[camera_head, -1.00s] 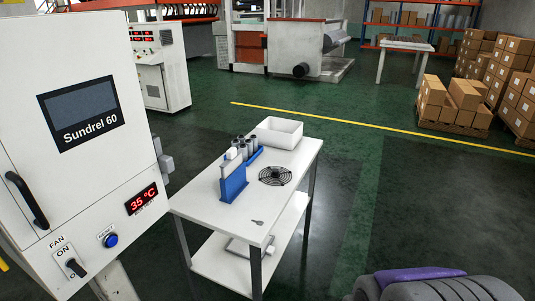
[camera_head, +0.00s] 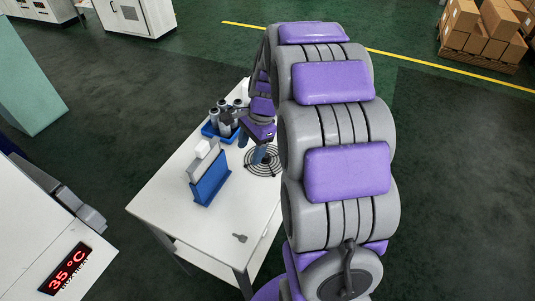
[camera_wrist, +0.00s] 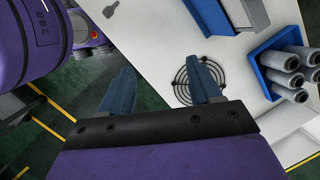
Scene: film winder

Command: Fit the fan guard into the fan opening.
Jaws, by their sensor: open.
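The fan guard, a dark round grille of rings (camera_head: 251,168), lies flat on the white table near its right edge. It also shows in the wrist view (camera_wrist: 180,81), partly hidden behind my right-hand finger. My gripper (camera_wrist: 160,72) has two blue fingers spread wide with nothing between them. In the head view my gripper (camera_head: 260,155) hangs over the guard and covers part of it. I cannot tell how high it is above the guard. The fan opening does not show in the current views.
The white table (camera_head: 165,205) carries a blue rack (camera_head: 210,183), a blue tray of grey cylinders (camera_head: 218,122) and a small key-like piece (camera_head: 240,238). A white cabinet with a red 35 °C display (camera_head: 68,271) stands at the lower left. Its front is mostly out of view.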

